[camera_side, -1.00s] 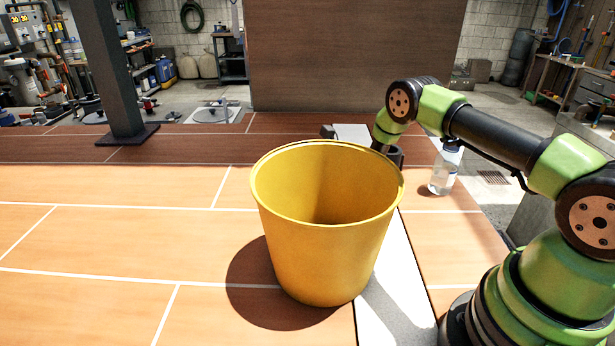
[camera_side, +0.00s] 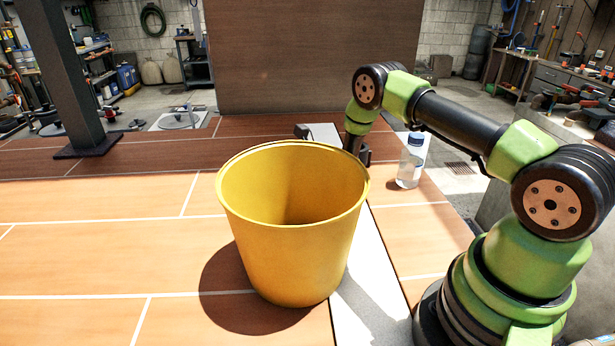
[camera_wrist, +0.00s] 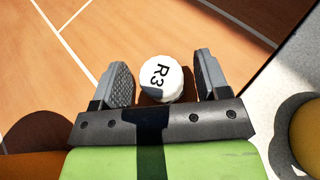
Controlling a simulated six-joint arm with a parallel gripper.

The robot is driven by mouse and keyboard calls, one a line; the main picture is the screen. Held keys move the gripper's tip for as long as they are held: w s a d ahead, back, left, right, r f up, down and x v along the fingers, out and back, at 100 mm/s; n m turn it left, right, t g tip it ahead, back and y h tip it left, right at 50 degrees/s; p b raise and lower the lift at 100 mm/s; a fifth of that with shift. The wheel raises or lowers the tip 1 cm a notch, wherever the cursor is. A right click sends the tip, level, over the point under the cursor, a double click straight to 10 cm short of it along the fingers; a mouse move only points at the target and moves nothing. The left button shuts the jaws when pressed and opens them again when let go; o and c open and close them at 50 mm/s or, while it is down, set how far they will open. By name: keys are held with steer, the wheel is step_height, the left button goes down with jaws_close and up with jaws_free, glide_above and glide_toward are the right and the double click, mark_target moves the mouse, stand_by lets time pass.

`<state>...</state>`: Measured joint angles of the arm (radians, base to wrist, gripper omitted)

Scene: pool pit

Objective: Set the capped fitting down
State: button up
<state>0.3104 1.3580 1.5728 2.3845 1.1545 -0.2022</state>
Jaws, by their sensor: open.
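The capped fitting (camera_wrist: 161,79) shows in the wrist view as a round white cap marked "R3". It stands between the two grey fingers of my gripper (camera_wrist: 162,66). The fingers are open, with a gap on each side of the cap. The body under the cap is hidden. In the side view the fitting and my fingertips are hidden behind the yellow bucket (camera_side: 290,250); only the wrist shows above its rim.
A clear bottle (camera_side: 411,163) with a blue cap stands right of my wrist. A pale strip (camera_side: 365,300) runs beside the bucket. A dark post (camera_side: 75,80) stands at the left. The tiled surface (camera_side: 90,240) left of the bucket is clear.

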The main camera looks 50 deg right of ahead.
steer(key=v, duration=0.9)
steer(key=shift+s+r, duration=0.1)
steer(key=shift+s, duration=0.2)
steer(key=shift+d+r, duration=0.1)
